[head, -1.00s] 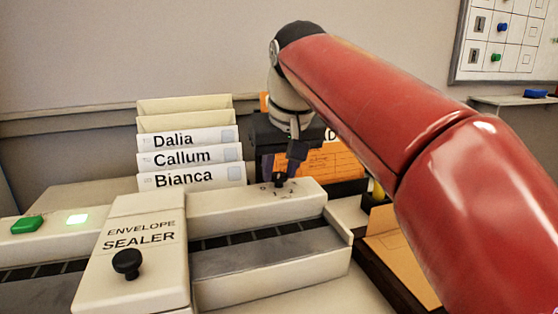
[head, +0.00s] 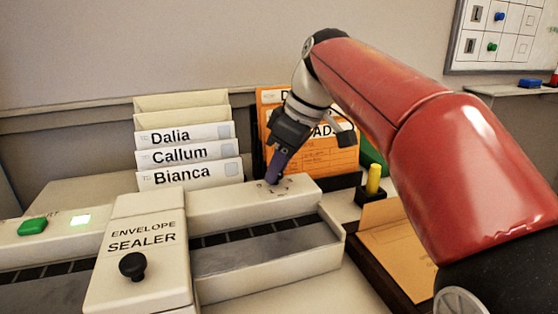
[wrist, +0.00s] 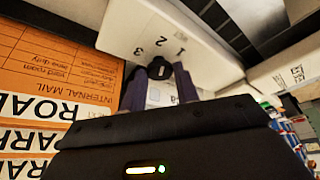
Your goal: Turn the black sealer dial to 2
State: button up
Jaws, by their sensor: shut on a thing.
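The envelope sealer (head: 225,208) is a long cream machine with a printed number scale (head: 272,186) on its rear block. My gripper (head: 274,178) reaches down to that scale at a slant, its purplish fingers shut on the small black dial. In the wrist view the black dial (wrist: 158,70) shows between the fingers of my gripper (wrist: 166,82), below the printed 1, 2 and 3. The fingers hide much of the dial, and I cannot tell which number it points to.
A black knob (head: 132,266) stands on the "ENVELOPE SEALER" cover. A green button (head: 33,228) and a lit light (head: 80,221) are at left. Named files (head: 185,153) and an orange envelope (head: 335,160) stand behind. A yellow-handled item (head: 373,180) stands at right, near a brown envelope (head: 405,250).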

jog(key=shift+n, duration=0.5)
jog(key=o, duration=1)
jog(key=shift+c, duration=0.2)
jog(key=v, duration=0.7)
jog(key=shift+d+r, duration=0.15)
jog(key=shift+r, duration=0.25)
